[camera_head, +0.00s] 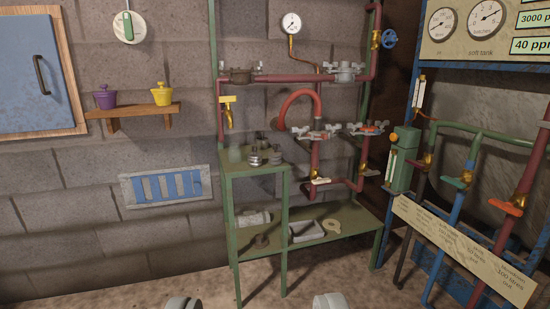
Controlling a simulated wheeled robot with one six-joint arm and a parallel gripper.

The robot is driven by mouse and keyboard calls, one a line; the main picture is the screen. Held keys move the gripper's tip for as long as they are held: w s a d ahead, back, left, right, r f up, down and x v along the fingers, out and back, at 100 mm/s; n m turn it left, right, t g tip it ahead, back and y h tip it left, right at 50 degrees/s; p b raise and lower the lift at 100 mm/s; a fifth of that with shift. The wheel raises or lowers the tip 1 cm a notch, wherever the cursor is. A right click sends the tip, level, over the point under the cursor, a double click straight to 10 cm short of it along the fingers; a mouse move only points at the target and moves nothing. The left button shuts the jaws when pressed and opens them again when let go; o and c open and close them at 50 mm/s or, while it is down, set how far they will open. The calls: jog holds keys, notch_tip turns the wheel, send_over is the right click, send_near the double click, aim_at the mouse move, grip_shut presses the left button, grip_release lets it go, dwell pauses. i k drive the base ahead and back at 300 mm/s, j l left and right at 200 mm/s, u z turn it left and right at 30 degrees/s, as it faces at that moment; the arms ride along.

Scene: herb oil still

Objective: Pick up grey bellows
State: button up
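A light grey, ribbed cylinder (253,218) that looks like the grey bellows lies on its side on the lower shelf of the green stand (284,215), at the left end. It is small in the picture, so I cannot be sure of its detail. My gripper (257,302) shows only as two pale fingertips at the bottom edge, set wide apart. It is open, with nothing between the tips, and well short of the stand.
A dark item (261,241), a pale tray (306,231) and a yellowish ring (332,225) share the lower shelf. Small metal pieces (275,156) stand on the upper shelf. Red pipes (300,78) rise behind; a blue frame with a sign (462,248) stands right.

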aim_at(274, 157)
jog(key=i+j+z, duration=0.1)
jog(key=i, duration=2.1)
